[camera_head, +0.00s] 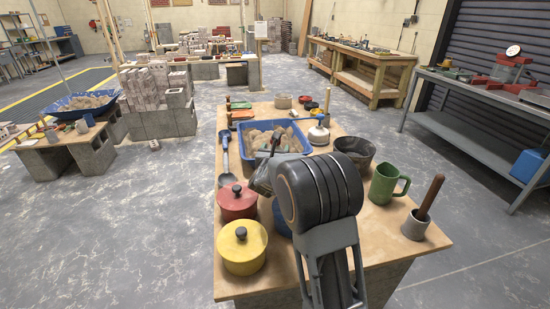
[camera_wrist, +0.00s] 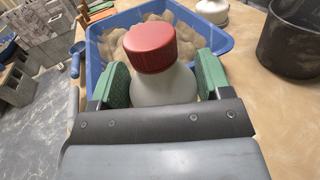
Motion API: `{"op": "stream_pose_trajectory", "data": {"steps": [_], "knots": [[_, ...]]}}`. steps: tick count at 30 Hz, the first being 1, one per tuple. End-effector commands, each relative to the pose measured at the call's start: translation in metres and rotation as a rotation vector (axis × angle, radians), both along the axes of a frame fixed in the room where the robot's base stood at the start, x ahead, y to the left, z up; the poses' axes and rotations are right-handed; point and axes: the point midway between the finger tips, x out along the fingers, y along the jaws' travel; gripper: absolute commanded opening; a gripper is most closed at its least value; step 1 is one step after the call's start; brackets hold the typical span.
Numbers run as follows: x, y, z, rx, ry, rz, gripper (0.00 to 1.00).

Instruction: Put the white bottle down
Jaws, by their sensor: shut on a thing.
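The white bottle (camera_wrist: 163,88) with a red cap (camera_wrist: 150,48) stands between the green pads of my gripper (camera_wrist: 158,85) in the wrist view. My gripper is shut on it, with a pad on each side of its body. The bottle's lower part is hidden by my gripper, so I cannot tell whether it touches anything. In the head view my arm hides the bottle. Behind the bottle in the wrist view is the blue tub (camera_wrist: 222,47), holding several tan lumps.
On the wooden table (camera_head: 408,237), the blue tub (camera_head: 239,153) lies beyond my arm. A red pot (camera_head: 237,203) and yellow pot (camera_head: 240,249) stand left. A black bucket (camera_head: 357,151), green mug (camera_head: 385,184) and grey cup with a wooden handle (camera_head: 415,226) stand right.

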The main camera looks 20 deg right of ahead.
Motion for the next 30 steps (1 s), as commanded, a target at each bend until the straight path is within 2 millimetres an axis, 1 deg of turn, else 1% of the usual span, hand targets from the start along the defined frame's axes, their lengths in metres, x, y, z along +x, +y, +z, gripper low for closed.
{"op": "stream_pose_trajectory", "data": {"steps": [3, 6, 21, 22, 30], "knots": [[0.0, 0.0, -0.016, -0.002, 0.001, -0.001, 0.07], [-0.001, 0.0, -0.026, -0.002, 0.0, -0.001, 0.07], [-0.001, 0.0, -0.031, -0.002, -0.002, -0.001, 0.07], [-0.001, 0.0, -0.032, 0.0, 0.001, 0.0, 0.72], [-0.001, 0.0, -0.031, 0.0, 0.001, 0.0, 0.97]]}}
